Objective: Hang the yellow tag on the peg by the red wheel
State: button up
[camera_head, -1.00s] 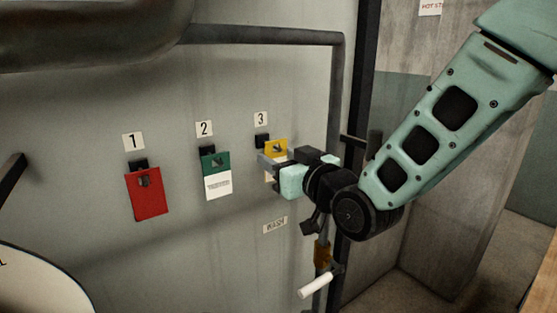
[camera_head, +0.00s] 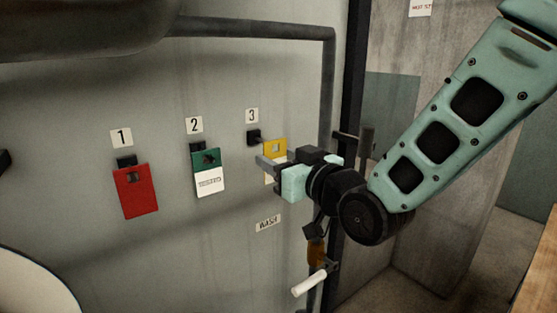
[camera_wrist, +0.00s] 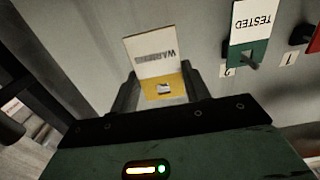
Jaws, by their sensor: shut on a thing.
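The yellow tag (camera_head: 275,147) has a yellow top with a square hole and a white lower part. My gripper (camera_head: 268,164) is shut on it, and the tag is off the peg, just right of and slightly below the black peg under number 3 (camera_head: 254,136). In the wrist view the tag (camera_wrist: 155,57) stands between my fingers (camera_wrist: 160,82), its hole nearest the palm and its white "WARNING" part upside down. The peg under 3 is not seen in the wrist view. No red wheel shows in any view.
A red tag (camera_head: 136,192) hangs at peg 1 and a green and white tag (camera_head: 209,172) at peg 2. A "WASH" label (camera_head: 268,222) is below. A dark pipe (camera_head: 250,30) runs above. A white-handled lever (camera_head: 310,284) is at lower right.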

jog(key=b+v, duration=0.2)
jog(key=v, duration=0.4)
dwell(0.6)
